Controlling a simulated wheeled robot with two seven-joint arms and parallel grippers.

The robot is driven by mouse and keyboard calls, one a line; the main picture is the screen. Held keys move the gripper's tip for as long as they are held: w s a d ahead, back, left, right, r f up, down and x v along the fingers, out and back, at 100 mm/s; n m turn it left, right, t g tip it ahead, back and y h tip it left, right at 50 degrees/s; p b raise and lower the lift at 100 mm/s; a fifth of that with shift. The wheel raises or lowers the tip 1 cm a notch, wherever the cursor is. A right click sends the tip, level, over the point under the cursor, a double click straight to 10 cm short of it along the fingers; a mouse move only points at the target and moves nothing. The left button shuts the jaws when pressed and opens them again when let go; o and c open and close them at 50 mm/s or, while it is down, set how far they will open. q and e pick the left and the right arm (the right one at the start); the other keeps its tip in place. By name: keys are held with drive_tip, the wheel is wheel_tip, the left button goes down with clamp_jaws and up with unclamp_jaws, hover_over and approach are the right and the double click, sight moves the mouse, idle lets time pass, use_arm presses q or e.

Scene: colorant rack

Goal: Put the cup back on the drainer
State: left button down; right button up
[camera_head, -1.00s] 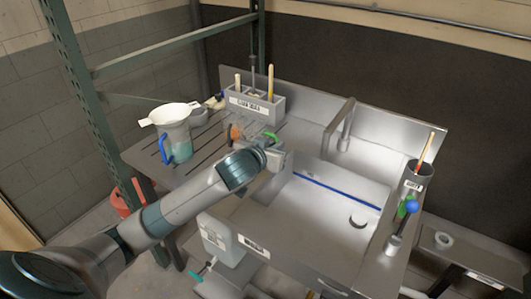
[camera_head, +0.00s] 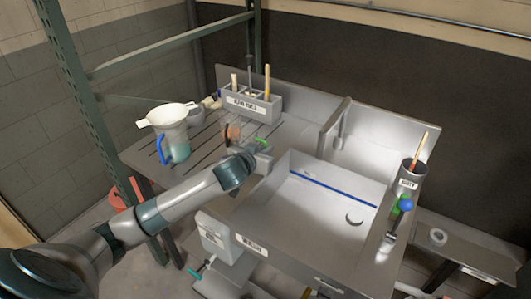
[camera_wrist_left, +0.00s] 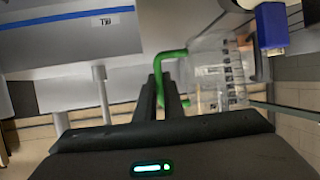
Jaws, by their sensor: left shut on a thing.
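The cup (camera_wrist_left: 215,75) is clear with dark markings and a green handle. My left gripper (camera_wrist_left: 171,92) is shut on the green handle (camera_wrist_left: 168,62) in the left wrist view. In the head view the green handle (camera_head: 262,142) shows at the end of my left arm, over the right part of the slotted drainer (camera_head: 205,143) beside the sink. The clear cup body is hard to make out there, so I cannot tell whether it touches the drainer. My right gripper is not in view.
A jug (camera_head: 172,142) with a blue handle and a white funnel (camera_head: 168,115) stands on the drainer's left. A grey tool box (camera_head: 250,105) stands at the back. A small orange-brown item (camera_head: 232,131) is near the cup. The sink basin (camera_head: 320,210) lies right.

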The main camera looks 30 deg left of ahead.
use_arm(q)
drive_tip(key=shift+f, duration=0.8)
drive_tip(key=shift+f, duration=0.25)
drive_tip(key=c, duration=1.9)
unclamp_jaws()
drive_tip(key=shift+o, duration=0.2)
drive_tip(key=shift+r, duration=0.1)
